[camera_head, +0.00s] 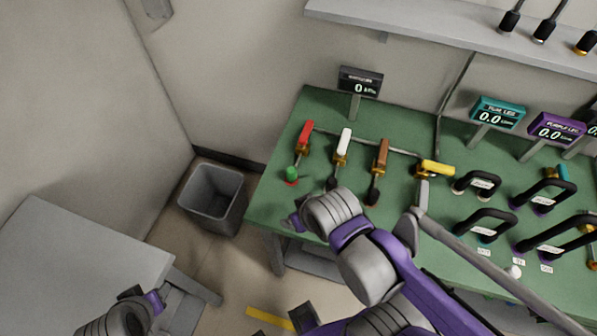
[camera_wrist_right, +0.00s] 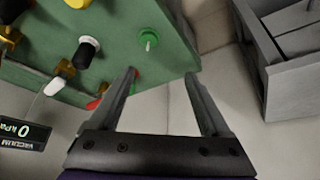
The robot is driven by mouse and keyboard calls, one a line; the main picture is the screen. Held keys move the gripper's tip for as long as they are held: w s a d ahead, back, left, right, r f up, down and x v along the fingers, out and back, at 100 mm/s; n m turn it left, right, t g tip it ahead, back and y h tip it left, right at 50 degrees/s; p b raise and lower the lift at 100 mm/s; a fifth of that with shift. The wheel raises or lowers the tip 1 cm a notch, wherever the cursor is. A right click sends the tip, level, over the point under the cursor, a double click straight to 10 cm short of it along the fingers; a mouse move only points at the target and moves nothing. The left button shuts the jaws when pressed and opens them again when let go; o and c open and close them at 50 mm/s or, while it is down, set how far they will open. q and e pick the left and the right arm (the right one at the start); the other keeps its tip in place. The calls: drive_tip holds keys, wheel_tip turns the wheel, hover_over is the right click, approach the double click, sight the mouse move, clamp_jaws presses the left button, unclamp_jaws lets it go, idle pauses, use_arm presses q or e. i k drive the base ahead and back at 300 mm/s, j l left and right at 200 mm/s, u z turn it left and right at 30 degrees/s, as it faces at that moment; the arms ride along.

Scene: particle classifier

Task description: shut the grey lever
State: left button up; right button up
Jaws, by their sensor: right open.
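No lever with a plainly grey handle stands out. The nearest in colour is the pale, whitish-grey lever (camera_head: 344,141), upright on a brass valve between the red lever (camera_head: 305,132) and the brown lever (camera_head: 382,153). A pale handle (camera_wrist_right: 54,87) also shows in the right wrist view, left of my gripper. My right gripper (camera_wrist_right: 162,80) is open and empty, over the bench's edge and the floor, apart from the levers. In the head view my right wrist hides most of its fingers. My left gripper (camera_head: 157,299) is low at bottom left; its jaws are unclear.
The green bench (camera_head: 270,205) carries a yellow lever (camera_head: 437,168), a green knob (camera_head: 292,174), black knobs and black handles. A vacuum display (camera_head: 360,82) stands behind. A grey bin (camera_head: 212,197) is beside the bench. A shelf (camera_head: 440,35) overhangs its back.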

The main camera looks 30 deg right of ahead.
sight(423, 193)
drive_tip(key=z, duration=0.4)
drive_tip(key=k+l+z, duration=0.1)
drive_tip(key=z, duration=0.35)
drive_tip(key=l+z, duration=0.1)
drive_tip(key=z, duration=0.3)
drive_tip(key=l+z, duration=0.1)
drive_tip(key=z, duration=0.3)
drive_tip(key=l+z, duration=0.1)
drive_tip(key=z, duration=0.3)
drive_tip(key=i+j+u, duration=0.2)
drive_tip(key=i+u, duration=0.15)
